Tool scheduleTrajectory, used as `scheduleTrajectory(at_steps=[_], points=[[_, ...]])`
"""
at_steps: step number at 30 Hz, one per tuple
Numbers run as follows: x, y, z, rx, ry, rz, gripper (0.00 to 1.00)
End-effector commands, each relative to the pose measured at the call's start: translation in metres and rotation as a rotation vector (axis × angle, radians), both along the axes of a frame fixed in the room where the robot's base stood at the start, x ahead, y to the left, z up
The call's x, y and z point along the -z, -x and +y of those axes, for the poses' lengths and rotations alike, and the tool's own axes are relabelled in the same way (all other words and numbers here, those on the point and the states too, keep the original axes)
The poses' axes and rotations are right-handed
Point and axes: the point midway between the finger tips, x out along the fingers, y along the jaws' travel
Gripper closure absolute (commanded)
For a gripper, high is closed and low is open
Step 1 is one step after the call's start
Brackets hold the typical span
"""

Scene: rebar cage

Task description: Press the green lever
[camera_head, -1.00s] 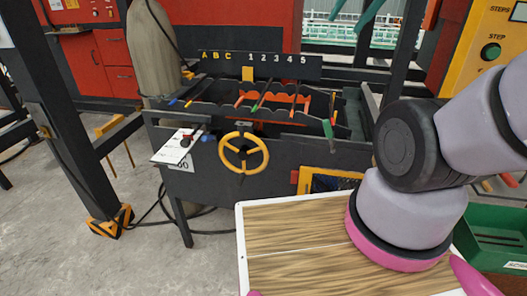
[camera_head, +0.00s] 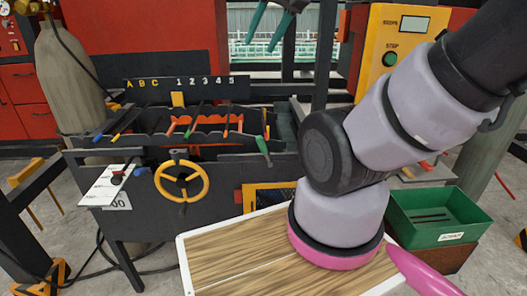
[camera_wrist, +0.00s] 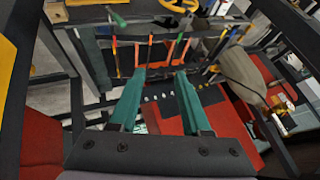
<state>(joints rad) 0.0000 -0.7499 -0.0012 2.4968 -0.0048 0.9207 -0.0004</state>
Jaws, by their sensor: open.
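A lever with a green handle (camera_head: 263,146) stands at the right front of the dark machine (camera_head: 238,178). A green handle end (camera_wrist: 118,18) shows near the top of the wrist view, probably the same lever. My gripper (camera_head: 262,43) has teal fingers and is high in the head view, above the machine's number board and apart from the lever. In the wrist view my gripper (camera_wrist: 160,73) is open, with nothing between its fingers.
The machine has a yellow handwheel (camera_head: 181,181), a number board (camera_head: 187,86) and several coloured rods. A wooden-topped table (camera_head: 238,254) is in front. A green bin (camera_head: 438,216) is at the right, and a yellow step panel (camera_head: 392,48) is behind my arm.

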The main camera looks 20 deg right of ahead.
Motion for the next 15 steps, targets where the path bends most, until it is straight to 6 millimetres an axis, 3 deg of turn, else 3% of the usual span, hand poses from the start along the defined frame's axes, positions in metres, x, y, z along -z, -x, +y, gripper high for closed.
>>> scheduleTrajectory(at_steps=[1,3,8,15], points=[[0.000,0.000,0.000,-0.002,0.003,0.002,0.76],[0.002,-0.002,0.001,-0.014,0.015,0.012,1.00],[0.014,-0.014,0.003,-0.099,0.108,0.086,1.00],[0.047,-0.046,0.009,-0.355,0.343,0.273,1.00]])
